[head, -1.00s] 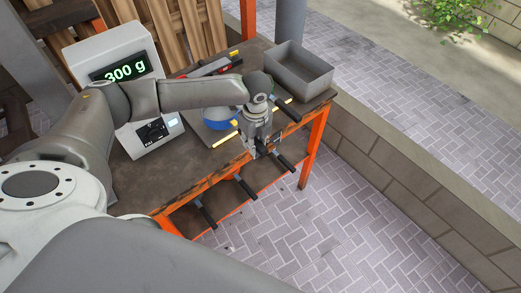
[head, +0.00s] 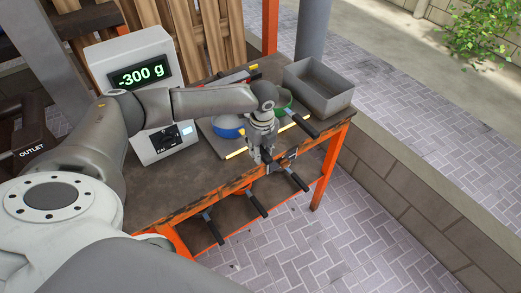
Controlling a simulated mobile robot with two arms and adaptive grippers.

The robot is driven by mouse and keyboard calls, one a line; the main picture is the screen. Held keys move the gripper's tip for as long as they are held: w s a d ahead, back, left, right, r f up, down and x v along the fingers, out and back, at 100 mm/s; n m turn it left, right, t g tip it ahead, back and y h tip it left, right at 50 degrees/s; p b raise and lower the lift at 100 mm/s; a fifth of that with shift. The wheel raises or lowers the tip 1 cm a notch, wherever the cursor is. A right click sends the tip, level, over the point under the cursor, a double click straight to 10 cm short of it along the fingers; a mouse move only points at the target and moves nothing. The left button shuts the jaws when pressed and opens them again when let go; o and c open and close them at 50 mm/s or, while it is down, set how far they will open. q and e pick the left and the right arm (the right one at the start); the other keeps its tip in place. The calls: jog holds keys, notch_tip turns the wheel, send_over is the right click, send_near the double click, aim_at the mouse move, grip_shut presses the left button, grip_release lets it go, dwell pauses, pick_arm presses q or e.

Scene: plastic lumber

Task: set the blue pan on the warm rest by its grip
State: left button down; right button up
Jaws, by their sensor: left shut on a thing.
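The blue pan (head: 228,126) shows as a round blue shape over a grey plate (head: 218,139) with yellow strips on the table. My left gripper (head: 265,158) is just right of and in front of it, pointing down by the table's front edge. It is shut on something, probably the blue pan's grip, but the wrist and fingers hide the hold. I cannot tell whether the pan touches the plate, or which thing is the warm rest. My right gripper is not in view.
A green pan (head: 284,98) with a black grip (head: 301,123) is close right of my wrist. A grey bin (head: 325,90) stands at the table's right end. A scale (head: 140,75) reads -300 g. Bare tabletop (head: 160,188) lies front left.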

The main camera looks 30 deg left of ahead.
pick_arm(q)
jog(key=c, duration=1.2)
grip_release()
jog(key=shift+s, duration=0.1)
